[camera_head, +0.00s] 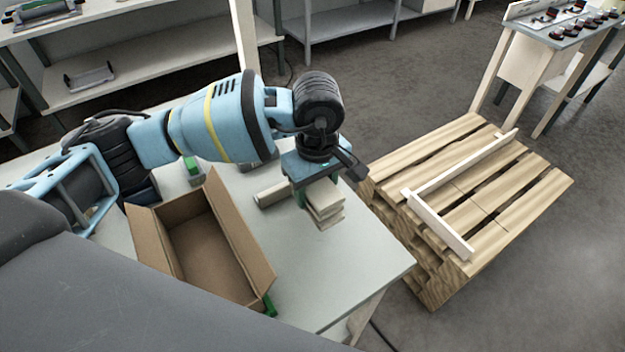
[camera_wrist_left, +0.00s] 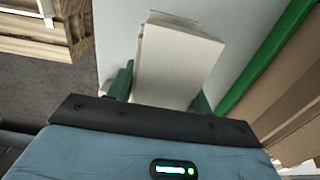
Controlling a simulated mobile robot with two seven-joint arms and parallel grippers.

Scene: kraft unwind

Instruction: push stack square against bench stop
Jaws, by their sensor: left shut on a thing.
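A small stack of pale, flat pieces (camera_head: 326,205) sits on the bench (camera_head: 340,265) near its right edge, with its layers slightly out of line. My left gripper (camera_head: 312,192) points down over the stack and is shut on it. In the left wrist view the stack (camera_wrist_left: 178,62) lies between the two green fingers of the left gripper (camera_wrist_left: 160,88). My right gripper does not show.
An open, empty cardboard box (camera_head: 205,245) stands on the bench left of the stack, with green pieces by it. A pallet stack (camera_head: 500,200) with a pale wooden frame on top stands beyond the bench's right edge. The bench front right is clear.

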